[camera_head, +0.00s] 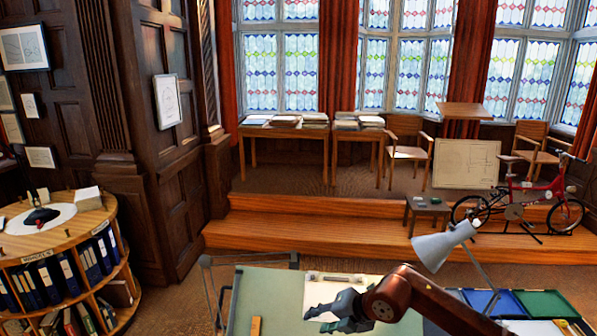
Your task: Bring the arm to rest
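My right arm (425,297) is dark reddish brown and comes in from the bottom right. Its grey gripper (316,312) points left, over the white sheet on the green drafting board (262,290). The fingers are small and partly overlap, so I cannot tell whether they are open or shut. I see nothing clearly held. My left arm and gripper are not in view.
A grey lamp (440,246) stands right of my arm, near blue and green trays (545,303). A clear tube-like item (335,278) lies at the board's far edge. A round shelf (60,240) with binders is at left. Wooden steps (300,235) lie beyond.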

